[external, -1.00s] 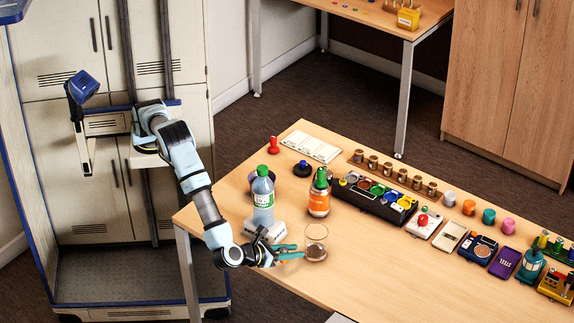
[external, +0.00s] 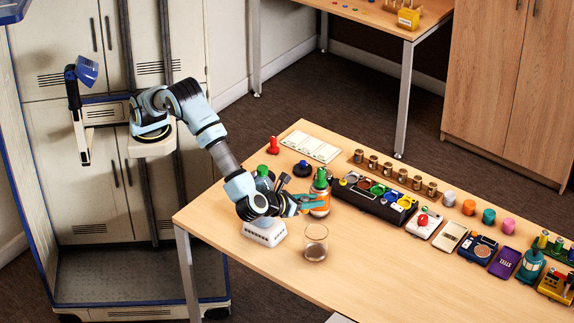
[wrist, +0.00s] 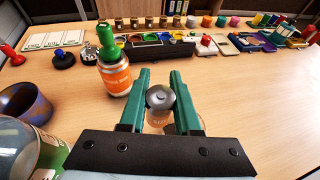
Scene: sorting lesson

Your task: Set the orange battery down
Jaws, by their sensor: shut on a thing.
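My gripper (external: 300,204) is shut on the orange battery (wrist: 160,98), held between the teal fingers in the wrist view. Its grey metal end faces the wrist camera, with a little orange below it. In the external view the fingers hide the battery. The gripper is raised above the table (external: 370,265), just left of the orange-labelled bottle with a green top (external: 319,190). That bottle also shows left of the fingers in the wrist view (wrist: 115,80). A gap between battery and tabletop cannot be judged exactly.
A clear glass (external: 316,243) stands nearer the front. A white slotted block (external: 264,234) and a green-capped bottle (external: 264,180) are by the arm. A dark blue mug (wrist: 25,103) is at left. A black tray (external: 372,198) with coloured cups lies beyond.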

